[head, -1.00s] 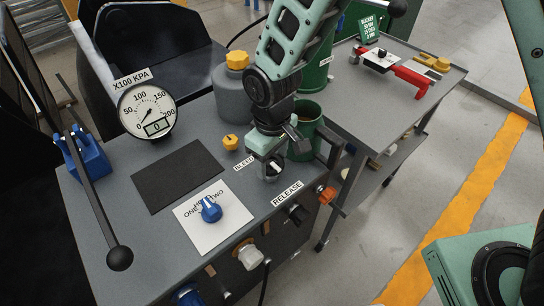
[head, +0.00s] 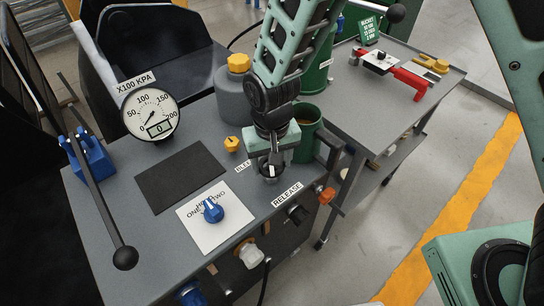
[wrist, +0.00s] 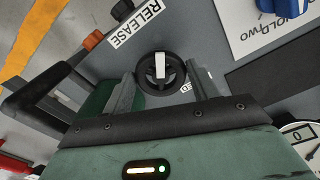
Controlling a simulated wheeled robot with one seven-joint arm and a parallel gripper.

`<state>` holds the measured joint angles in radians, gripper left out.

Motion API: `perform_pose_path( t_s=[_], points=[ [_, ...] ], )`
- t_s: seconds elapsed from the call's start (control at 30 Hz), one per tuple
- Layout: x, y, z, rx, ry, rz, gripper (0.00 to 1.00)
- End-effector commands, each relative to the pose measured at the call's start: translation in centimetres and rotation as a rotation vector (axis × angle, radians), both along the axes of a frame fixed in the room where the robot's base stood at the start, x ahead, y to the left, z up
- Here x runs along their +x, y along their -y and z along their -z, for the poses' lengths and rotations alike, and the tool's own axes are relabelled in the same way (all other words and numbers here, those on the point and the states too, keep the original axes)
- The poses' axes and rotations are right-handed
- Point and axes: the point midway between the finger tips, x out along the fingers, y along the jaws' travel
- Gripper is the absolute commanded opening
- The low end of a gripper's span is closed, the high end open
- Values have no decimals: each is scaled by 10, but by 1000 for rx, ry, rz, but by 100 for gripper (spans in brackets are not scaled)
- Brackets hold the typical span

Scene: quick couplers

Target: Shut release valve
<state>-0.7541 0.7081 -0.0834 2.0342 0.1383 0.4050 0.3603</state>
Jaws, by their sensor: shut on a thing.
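The release valve (head: 271,173) is a round dark knob with a white pointer bar, on the grey bench top beside the RELEASE label (head: 287,194). It shows fully in the wrist view (wrist: 161,72), its white bar nearly upright in the picture. My gripper (head: 270,165) points down over it, with one finger on each side of the knob, as the wrist view (wrist: 162,80) shows. In the head view the gripper hides the knob's upper part.
The pressure gauge (head: 151,112) has a display reading 0. A yellow knob (head: 232,144), a blue selector knob (head: 213,210) and a long black-balled lever (head: 125,257) stand on the bench. A green container (head: 307,123) and a black handle (head: 329,155) are close to my gripper.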

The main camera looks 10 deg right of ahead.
Motion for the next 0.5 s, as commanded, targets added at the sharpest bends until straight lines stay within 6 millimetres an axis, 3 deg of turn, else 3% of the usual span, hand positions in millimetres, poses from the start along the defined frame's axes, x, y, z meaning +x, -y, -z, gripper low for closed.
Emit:
perform_pose_path(
  t_s=[0.5],
  points=[
    [1,-2,-4,0,2,493,36]
  ],
)
